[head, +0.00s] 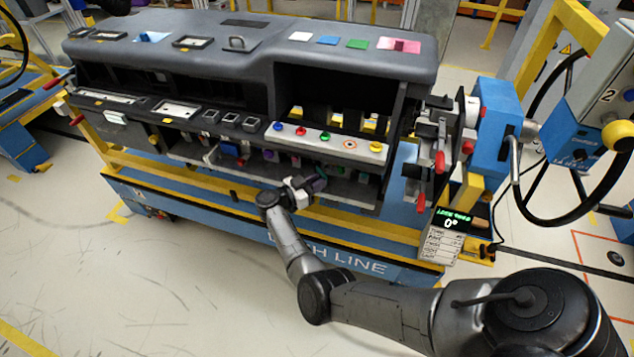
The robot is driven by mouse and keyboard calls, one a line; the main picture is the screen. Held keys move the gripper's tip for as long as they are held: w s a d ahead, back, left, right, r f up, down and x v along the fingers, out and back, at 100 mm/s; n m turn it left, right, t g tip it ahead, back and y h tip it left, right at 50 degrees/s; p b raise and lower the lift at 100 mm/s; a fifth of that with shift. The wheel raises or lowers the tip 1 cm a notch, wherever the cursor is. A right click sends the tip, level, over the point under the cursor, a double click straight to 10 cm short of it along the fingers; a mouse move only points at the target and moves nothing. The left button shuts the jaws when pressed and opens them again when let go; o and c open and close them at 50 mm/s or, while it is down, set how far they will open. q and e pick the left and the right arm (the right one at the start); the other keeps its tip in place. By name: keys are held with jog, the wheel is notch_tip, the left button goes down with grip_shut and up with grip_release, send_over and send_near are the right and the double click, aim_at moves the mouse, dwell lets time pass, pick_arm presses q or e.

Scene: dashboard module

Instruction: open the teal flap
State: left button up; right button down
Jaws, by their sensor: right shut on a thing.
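My right gripper (315,183) reaches up from the bottom right to the lower front shelf of the dashboard module. It is shut on a small dark teal part, which I take to be the teal flap (322,173). The fingers hide most of this part, and I cannot tell how far the flap is open. My left gripper is not in view.
The grey dashboard module (250,55) stands on a blue and yellow line frame (190,195). A row of coloured knobs (325,136) sits just above my gripper. A black steering wheel (540,215) and a blue unit stand at the right. The floor in front is clear.

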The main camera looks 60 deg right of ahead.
jog(key=c, duration=1.2)
grip_release()
jog(key=shift+o, duration=0.8)
jog(key=b+v, duration=0.1)
jog(key=v, duration=1.2)
jog(key=shift+a, duration=0.35)
jog(key=shift+w, duration=0.15)
